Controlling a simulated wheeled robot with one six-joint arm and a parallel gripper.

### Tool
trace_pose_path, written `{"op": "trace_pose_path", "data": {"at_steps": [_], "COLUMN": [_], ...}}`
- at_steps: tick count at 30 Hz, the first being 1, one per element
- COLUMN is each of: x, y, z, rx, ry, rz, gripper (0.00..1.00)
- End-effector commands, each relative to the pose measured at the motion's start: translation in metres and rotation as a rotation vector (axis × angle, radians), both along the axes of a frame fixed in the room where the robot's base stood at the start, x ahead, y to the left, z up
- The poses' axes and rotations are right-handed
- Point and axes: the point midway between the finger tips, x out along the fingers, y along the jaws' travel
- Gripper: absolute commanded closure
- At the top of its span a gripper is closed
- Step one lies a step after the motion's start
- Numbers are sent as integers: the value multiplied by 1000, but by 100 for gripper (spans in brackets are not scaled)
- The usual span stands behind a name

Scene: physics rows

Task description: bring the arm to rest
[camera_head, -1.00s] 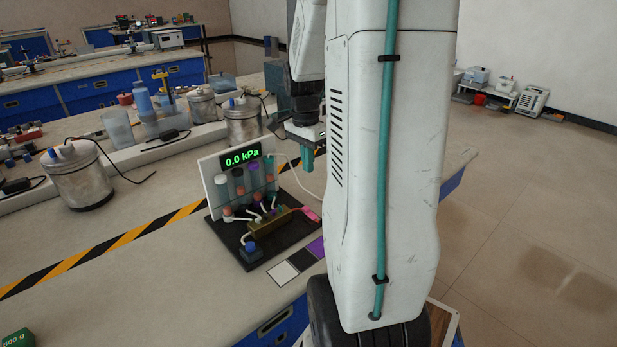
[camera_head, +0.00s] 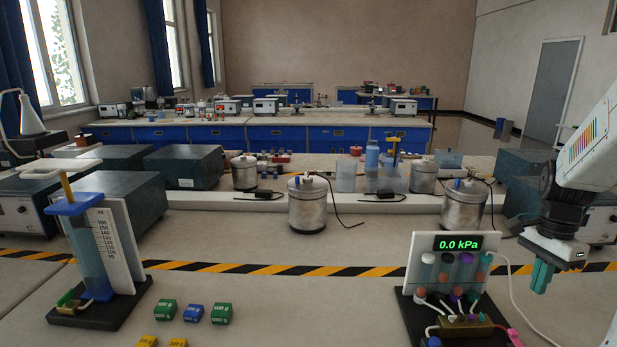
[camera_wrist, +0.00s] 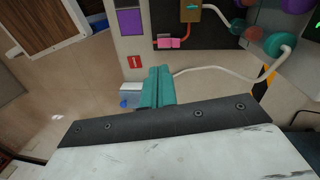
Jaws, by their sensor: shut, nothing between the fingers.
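My gripper (camera_head: 541,277) hangs at the right of the head view, its teal fingers pointing down, to the right of the pressure rig. The fingers are together and hold nothing. In the wrist view my gripper (camera_wrist: 158,80) also shows shut, with the bench edge and floor beyond it. The pressure rig (camera_head: 421,252) has a white panel reading 0.0 kPa, several tubes with coloured caps and a dark base. Part of the rig, with its pink piece (camera_wrist: 170,43), shows at the top of the wrist view. The gripper appears apart from the rig.
A syringe stand (camera_head: 92,262) with a scale is at the left. Several weight blocks (camera_head: 193,313) lie on the front bench. Metal canisters (camera_head: 307,205) stand behind a yellow-black stripe (camera_head: 330,270). The bench between stand and rig is mostly clear.

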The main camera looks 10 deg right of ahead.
Motion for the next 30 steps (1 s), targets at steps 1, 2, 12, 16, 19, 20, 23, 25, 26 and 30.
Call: {"op": "trace_pose_path", "data": {"at_steps": [1,2,12,16,19,20,23,25,26,30], "x": [-7,-11,-39,-58,-76,-81,-98,-106,-109,-113], "y": [7,13,132,186,223,233,259,273,277,289], "z": [-3,-2,43,60,69,72,77,81,83,91], "rx": [24,37,95,86,67,58,26,-1,-12,-50], "ry": [14,17,-17,-47,-74,-84,-117,-145,-157,-197], "rz": [61,108,782,1071,1278,1332,1473,1535,1556,1628], "gripper": [100,100,100,100,100,100,100,100,100,100]}}
